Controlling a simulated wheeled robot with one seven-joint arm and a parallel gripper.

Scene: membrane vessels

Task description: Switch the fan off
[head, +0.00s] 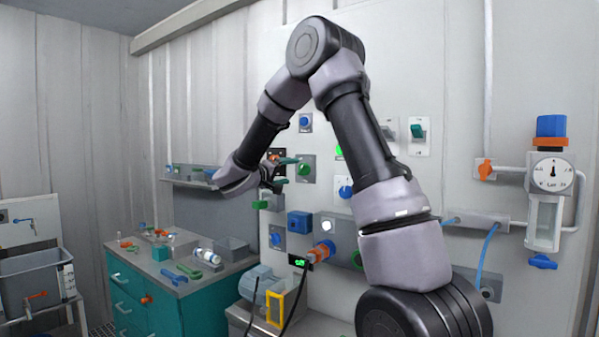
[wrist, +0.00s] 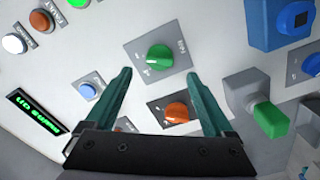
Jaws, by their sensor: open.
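The green rotary knob (wrist: 159,57) on a grey plate with a small label is ahead of my gripper in the wrist view. It also shows in the head view (head: 303,170). The label is too small to read surely, so I cannot tell whether this is the fan's switch. My gripper (wrist: 158,75) is open and empty, its teal fingers pointing toward the panel either side of this knob's line. An orange rotary knob (wrist: 177,112) on a dark plate shows between the fingers. In the head view my gripper (head: 284,172) is just left of the green knob, apparently apart from it.
A green-handled fitting (wrist: 270,115) and a blue box (wrist: 290,20) protrude at right. A teal cabinet (head: 180,300) stands below left.

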